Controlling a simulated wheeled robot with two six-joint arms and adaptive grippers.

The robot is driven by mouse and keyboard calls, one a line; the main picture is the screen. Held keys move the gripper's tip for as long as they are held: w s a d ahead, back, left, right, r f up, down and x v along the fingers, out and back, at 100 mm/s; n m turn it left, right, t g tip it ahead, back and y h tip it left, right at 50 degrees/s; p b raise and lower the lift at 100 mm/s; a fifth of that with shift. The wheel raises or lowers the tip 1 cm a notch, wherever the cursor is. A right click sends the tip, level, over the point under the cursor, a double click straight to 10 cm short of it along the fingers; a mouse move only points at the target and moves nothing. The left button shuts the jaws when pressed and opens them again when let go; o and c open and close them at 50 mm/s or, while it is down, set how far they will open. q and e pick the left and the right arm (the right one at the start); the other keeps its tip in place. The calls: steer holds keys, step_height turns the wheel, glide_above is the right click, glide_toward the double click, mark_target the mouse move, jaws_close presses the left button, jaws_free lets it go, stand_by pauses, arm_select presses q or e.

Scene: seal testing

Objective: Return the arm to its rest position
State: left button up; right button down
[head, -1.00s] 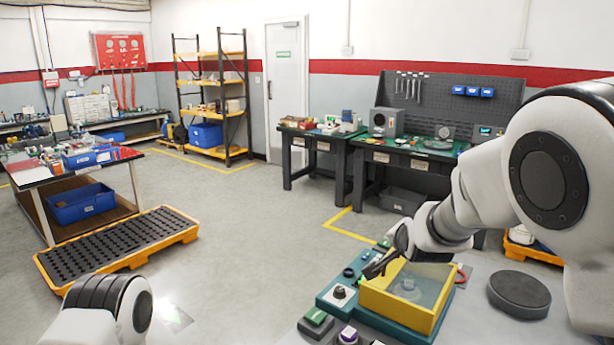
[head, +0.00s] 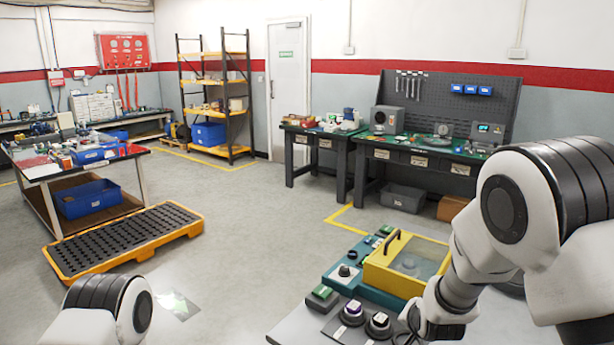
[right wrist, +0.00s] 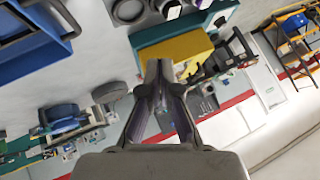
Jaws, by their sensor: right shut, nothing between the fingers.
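My right arm (head: 500,210) is bent at the right of the head view. Its gripper (head: 410,325) is low in that view, beside the near side of the test station and partly cut off by the bottom edge. In the right wrist view the right gripper (right wrist: 158,68) has its fingers together with nothing between them. The yellow box (head: 400,278) with a clear lid and black handle is closed on its teal base (head: 345,283). It also shows in the right wrist view (right wrist: 180,50). Of my left arm only a rounded link shows; its gripper is out of view.
Knobs and buttons (head: 352,312) stand near the gripper on the grey worktop (head: 290,325). A dark bench (head: 420,150) stands behind. A black-topped yellow pallet (head: 125,238) lies at left. The floor between is clear.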

steer(key=s+d+f+n+g+b, duration=0.1)
steer(key=s+f+n+g+b, duration=0.1)
steer(key=s+f, duration=0.85)
steer(key=s+d+f+n+g+b, duration=0.25)
steer(key=s+f, duration=0.55)
steer(key=f, duration=0.5)
steer(key=s+f+n+g, duration=0.1)
steer(key=s+f, duration=0.2)
steer(key=s, duration=0.3)
steer(key=s+f+n+g+b, duration=0.1)
steer(key=s+f, duration=0.2)
steer(key=s, duration=0.3)
steer(key=s+f+n+g+y+b, duration=0.1)
steer(key=s+f+g, duration=0.1)
steer(key=s, duration=0.5)
steer(key=shift+a+f, duration=0.2)
steer(key=shift+f, duration=0.2)
steer(key=shift+w, duration=0.1)
